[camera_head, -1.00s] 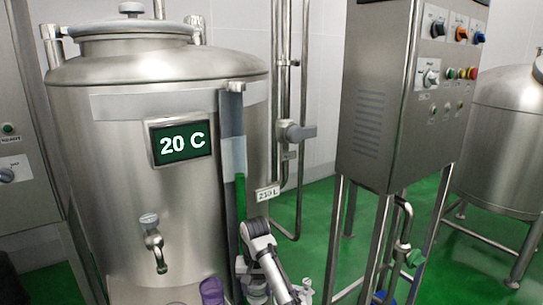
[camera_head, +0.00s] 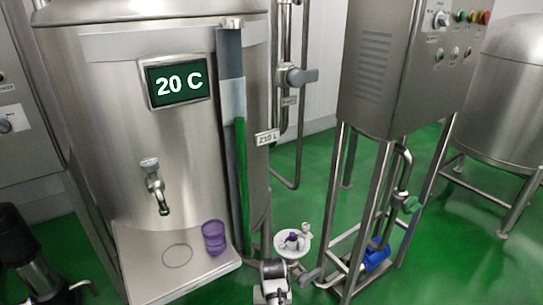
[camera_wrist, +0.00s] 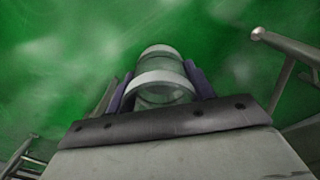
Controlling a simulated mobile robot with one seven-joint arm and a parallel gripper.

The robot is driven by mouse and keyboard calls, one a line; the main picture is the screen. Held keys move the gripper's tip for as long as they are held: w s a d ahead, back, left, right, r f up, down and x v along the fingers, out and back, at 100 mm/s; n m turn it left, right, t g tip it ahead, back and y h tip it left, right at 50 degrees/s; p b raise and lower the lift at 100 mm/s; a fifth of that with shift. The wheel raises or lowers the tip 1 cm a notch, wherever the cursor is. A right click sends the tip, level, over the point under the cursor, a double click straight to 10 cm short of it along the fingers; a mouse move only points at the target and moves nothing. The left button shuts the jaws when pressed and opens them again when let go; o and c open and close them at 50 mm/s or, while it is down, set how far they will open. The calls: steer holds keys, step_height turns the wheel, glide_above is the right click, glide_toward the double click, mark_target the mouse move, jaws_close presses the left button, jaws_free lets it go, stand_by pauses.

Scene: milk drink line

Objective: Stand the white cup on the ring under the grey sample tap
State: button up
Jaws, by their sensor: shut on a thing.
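The grey sample tap (camera_head: 157,190) sticks out from the front of the steel tank. The ring (camera_head: 177,256) is a thin circle on the tray below it, and nothing stands on it. In the wrist view my gripper (camera_wrist: 158,90) has its purple fingers on either side of the white cup (camera_wrist: 165,79), which looks pale and partly see-through, and is shut on it. Green floor shows behind the cup. In the head view my arm's end is low, right of the tray. The cup is hard to make out there.
A purple cup (camera_head: 213,238) stands on the steel tray (camera_head: 150,285), right of the ring. A green-and-grey level strip (camera_head: 240,170) runs down the tank. A control cabinet on legs (camera_head: 400,75) stands to the right. The tray's left part is clear.

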steer(key=s+f, duration=0.1)
steer(key=s, duration=0.1)
steer(key=s+f, duration=0.2)
steer(key=shift+s+a+f, duration=0.1)
steer(key=shift+s+f, duration=0.1)
steer(key=shift+s, duration=0.2)
